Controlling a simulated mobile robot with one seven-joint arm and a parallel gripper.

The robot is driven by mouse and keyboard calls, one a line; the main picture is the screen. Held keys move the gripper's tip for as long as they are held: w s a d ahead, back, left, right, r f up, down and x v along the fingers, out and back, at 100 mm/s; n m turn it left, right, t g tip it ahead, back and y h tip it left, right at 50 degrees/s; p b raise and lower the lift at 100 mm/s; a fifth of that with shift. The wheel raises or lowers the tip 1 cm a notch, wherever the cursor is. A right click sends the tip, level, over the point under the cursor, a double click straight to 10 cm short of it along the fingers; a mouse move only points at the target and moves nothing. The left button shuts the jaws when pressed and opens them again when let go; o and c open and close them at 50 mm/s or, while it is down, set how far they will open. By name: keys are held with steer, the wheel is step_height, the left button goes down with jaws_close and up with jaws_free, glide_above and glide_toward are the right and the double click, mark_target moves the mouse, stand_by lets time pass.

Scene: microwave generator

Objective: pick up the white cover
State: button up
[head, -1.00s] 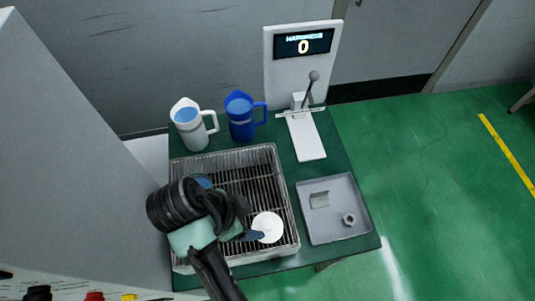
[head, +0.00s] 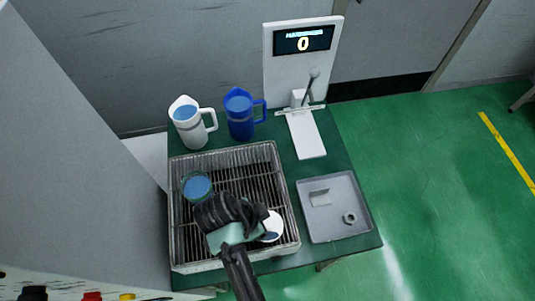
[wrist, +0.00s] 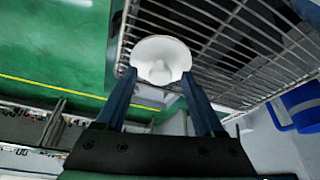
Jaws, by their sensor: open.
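The white cover (head: 273,222) is a small round white disc on the wire rack at the right side of the metal basket (head: 288,205). My arm partly hides it in the head view. In the wrist view the white cover (wrist: 160,58) has a raised middle and lies just beyond my two blue fingertips. My gripper (wrist: 158,78) is open, one finger on each side of the cover's lower part. In the head view my gripper (head: 268,236) is beside the cover. Whether the fingers touch it cannot be told.
A beaker of blue liquid (head: 197,186) stands in the basket, left of my arm. A white jug (head: 190,128) and a blue jug (head: 240,118) stand behind the basket. A grey tray (head: 330,228) with small metal parts is to the right. A white hardness tester (head: 285,75) stands at the back.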

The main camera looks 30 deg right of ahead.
steer(key=shift+f, duration=0.1)
jaws_close()
stand_by(0.3)
